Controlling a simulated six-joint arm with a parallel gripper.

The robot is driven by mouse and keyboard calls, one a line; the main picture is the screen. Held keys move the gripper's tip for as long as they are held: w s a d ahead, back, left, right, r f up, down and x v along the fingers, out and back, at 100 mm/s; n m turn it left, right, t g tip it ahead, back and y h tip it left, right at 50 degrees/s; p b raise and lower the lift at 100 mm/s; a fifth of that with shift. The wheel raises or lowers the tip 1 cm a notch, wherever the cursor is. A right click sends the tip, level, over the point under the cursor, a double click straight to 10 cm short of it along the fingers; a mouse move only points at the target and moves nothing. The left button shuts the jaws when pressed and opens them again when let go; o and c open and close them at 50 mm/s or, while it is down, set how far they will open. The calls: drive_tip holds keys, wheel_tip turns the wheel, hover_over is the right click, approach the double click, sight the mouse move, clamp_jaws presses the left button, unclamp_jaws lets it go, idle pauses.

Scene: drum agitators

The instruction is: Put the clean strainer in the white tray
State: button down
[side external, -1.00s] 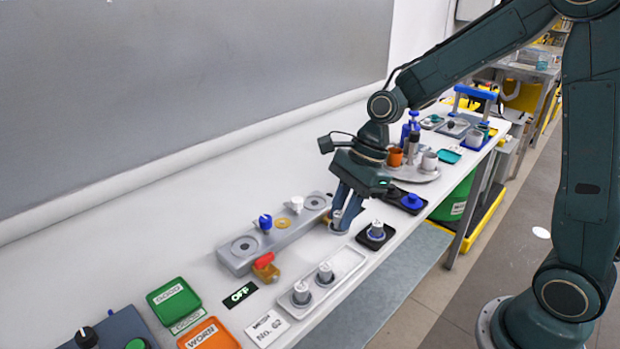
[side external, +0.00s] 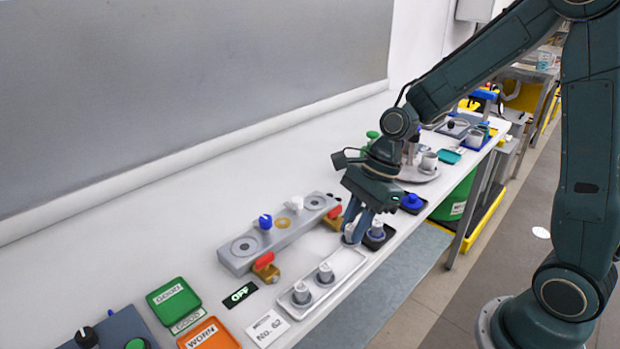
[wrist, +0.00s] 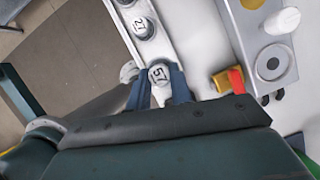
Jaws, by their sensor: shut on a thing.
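My gripper (side external: 358,232) is shut on a whitish strainer (wrist: 160,75) with the mark 57 on its top. One finger is on each side of it in the wrist view. The strainer (side external: 349,233) shows partly behind the fingers in the side view. It is at the far right end of the long white tray (side external: 338,279); I cannot tell whether it touches the tray floor. Two similar grey-white pieces (side external: 326,274) (side external: 301,293) stand upright at the near end of that tray. One, marked 27 (wrist: 143,28), shows ahead of my gripper.
A black tray (side external: 388,237) with another grey-white piece (side external: 377,229) stands close to the right of my fingers. The grey manifold (side external: 280,238) with red-handled valves (side external: 264,261) lies to the left. The tray's middle is free.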

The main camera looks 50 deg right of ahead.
drive_tip(key=shift+f, duration=2.05)
drive_tip(key=shift+f, duration=0.45)
idle(0.8)
drive_tip(key=c, duration=1.2)
unclamp_jaws()
drive_tip(key=shift+o, duration=0.2)
drive_tip(key=o, duration=0.3)
drive_tip(key=shift+r, duration=0.55)
drive_tip(key=shift+r, duration=0.7)
